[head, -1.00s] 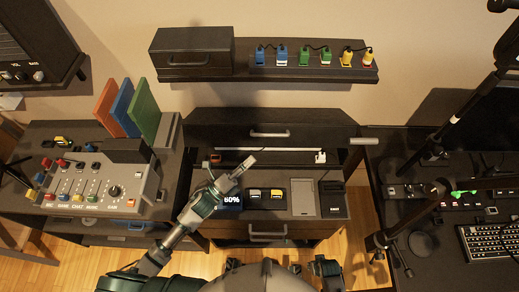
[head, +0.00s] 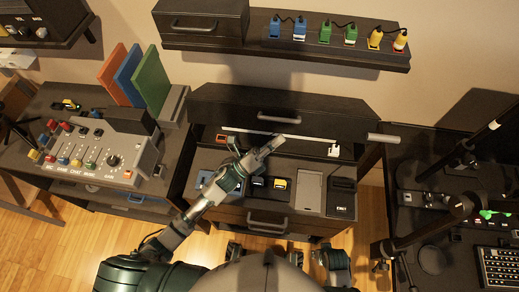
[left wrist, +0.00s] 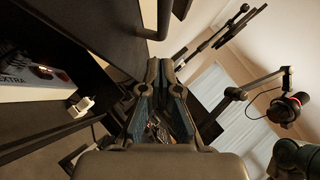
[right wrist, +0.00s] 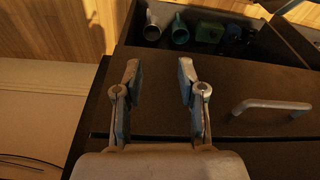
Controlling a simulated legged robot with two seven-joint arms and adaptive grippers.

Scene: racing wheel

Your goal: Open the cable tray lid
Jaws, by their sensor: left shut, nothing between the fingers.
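The dark panel (head: 330,112), which looks like the cable tray lid, is at the back of the middle desk and has a grey handle (head: 279,117). A narrow pale strip and a white plug (head: 333,150) show below it. My left gripper (head: 270,146) is shut and empty, just in front of the strip and below the handle, apart from the handle. In the left wrist view, my left fingers (left wrist: 164,78) are near a dark handle (left wrist: 162,20). My right gripper (right wrist: 157,72) is open and empty over a dark surface with a grey handle (right wrist: 271,106).
Low desk items, including a grey flat plate (head: 309,190), lie in front of the panel. A shelf (head: 230,44) with coloured plugs (head: 325,32) overhangs behind. A mixer (head: 90,145) is at left, a boom arm (head: 440,220) at right. An open drawer (right wrist: 215,35) shows beyond my right gripper.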

